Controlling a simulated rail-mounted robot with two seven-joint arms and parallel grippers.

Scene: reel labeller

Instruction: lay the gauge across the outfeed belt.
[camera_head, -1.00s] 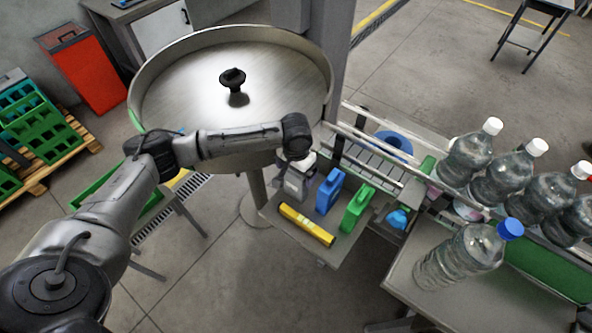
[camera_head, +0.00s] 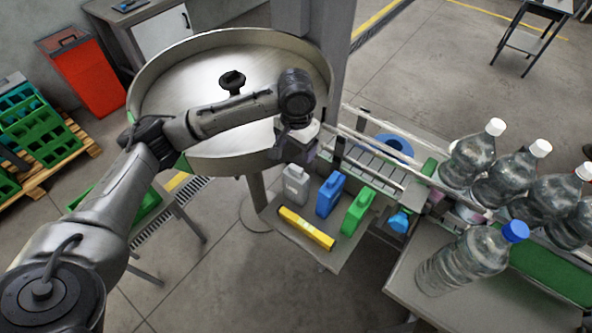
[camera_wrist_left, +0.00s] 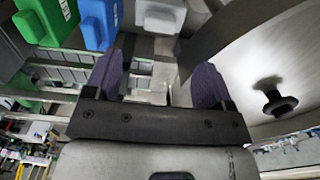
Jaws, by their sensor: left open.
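The gauge seems to be the yellow bar (camera_head: 306,228) with a pale label, lying flat at the front of a small grey shelf. I do not see it in the left wrist view. My left gripper (camera_head: 291,158) is above the back left part of this shelf, close to the grey container, apart from the bar. Its two dark fingers (camera_wrist_left: 157,78) are spread with nothing between them. A green belt (camera_head: 548,275), which looks like the outfeed belt, runs at the lower right, partly hidden by bottles. My right gripper is not in view.
Grey (camera_head: 295,184), blue (camera_head: 330,193) and green (camera_head: 357,211) containers stand behind the bar. A large round metal table (camera_head: 180,100) is behind my left arm. Several clear bottles crowd the right, including a blue-capped one (camera_head: 462,262). A slatted conveyor (camera_head: 375,172) lies behind the shelf.

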